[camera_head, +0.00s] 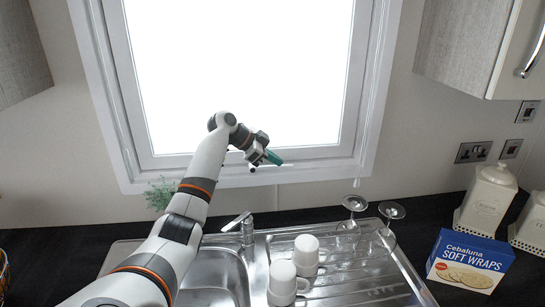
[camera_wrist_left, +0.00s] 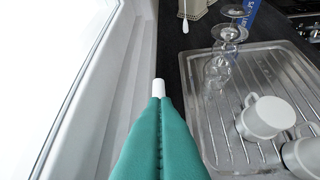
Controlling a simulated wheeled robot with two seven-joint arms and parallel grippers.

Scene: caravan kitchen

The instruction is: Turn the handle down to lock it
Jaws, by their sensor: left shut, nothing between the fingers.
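The window (camera_head: 240,70) has a white frame (camera_head: 320,172) and fills the upper middle of the head view. My left gripper (camera_head: 273,157) is in front of its lower edge, with its teal fingers shut and pointing right. In the left wrist view the shut teal fingers (camera_wrist_left: 160,125) fill the lower middle. A small white rounded end (camera_wrist_left: 158,87), which looks like the window handle, shows just past their tips. I cannot tell whether the fingers touch it. The rest of it is hidden behind the fingers. My right gripper is not in view.
Below the window is a steel sink (camera_head: 222,270) with a tap (camera_head: 240,226). Two white mugs (camera_head: 306,250) and two glasses (camera_head: 355,204) stand on the drainer. A blue wraps box (camera_head: 470,262) is at right. A cord end (camera_wrist_left: 183,25) hangs beyond.

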